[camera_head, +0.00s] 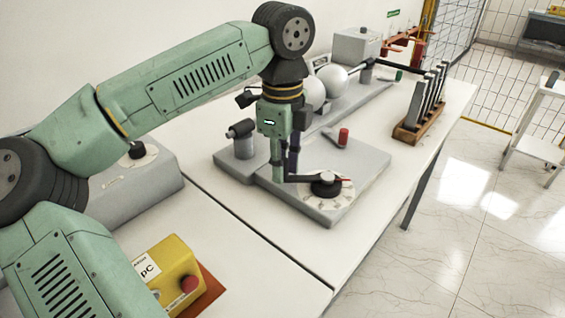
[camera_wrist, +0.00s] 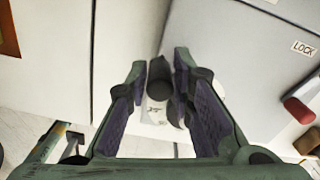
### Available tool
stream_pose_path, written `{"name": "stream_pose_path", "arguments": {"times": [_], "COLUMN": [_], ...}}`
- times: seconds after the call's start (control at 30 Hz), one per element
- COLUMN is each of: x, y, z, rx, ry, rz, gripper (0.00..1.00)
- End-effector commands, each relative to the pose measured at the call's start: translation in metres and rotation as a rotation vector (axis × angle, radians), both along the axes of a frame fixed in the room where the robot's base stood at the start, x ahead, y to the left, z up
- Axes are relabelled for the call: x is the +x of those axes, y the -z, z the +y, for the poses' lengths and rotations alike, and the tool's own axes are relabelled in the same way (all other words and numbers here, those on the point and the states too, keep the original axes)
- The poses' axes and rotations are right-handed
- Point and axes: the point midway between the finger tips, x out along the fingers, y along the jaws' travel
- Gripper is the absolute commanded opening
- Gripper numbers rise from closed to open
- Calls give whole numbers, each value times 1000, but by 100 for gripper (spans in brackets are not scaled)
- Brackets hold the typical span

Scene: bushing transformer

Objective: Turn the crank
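The crank (camera_head: 326,184) is a dark hub with a bar on a white marked dial, on the flat grey base (camera_head: 362,166) of a device. My gripper (camera_head: 286,176) points straight down at the bar's left end. In the wrist view a dark grey upright handle (camera_wrist: 158,82) stands between the fingers of my gripper (camera_wrist: 161,62). The fingers look parted around it, with narrow gaps. Firm contact cannot be made out. The handle's lower part is hidden in the head view. Part of the white dial (camera_wrist: 155,110) shows below it.
A red-ended lever (camera_head: 343,136) sits behind the dial; its red end (camera_wrist: 298,111) lies near a LOCK label. A grey post (camera_head: 243,143) stands left. A yellow box with red button (camera_head: 170,275) is in front. A wooden rack (camera_head: 408,132) stands right.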

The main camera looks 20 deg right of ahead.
Motion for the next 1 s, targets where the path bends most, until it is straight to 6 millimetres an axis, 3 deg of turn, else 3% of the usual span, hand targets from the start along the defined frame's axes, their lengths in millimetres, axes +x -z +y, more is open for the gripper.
{"name": "stream_pose_path", "arguments": {"times": [0.3, 1.0], "x": [0, -3], "y": [0, 2], "z": [0, 1], "rx": [0, 1], "ry": [0, -38], "rz": [0, -3], "gripper": [0, 0]}}
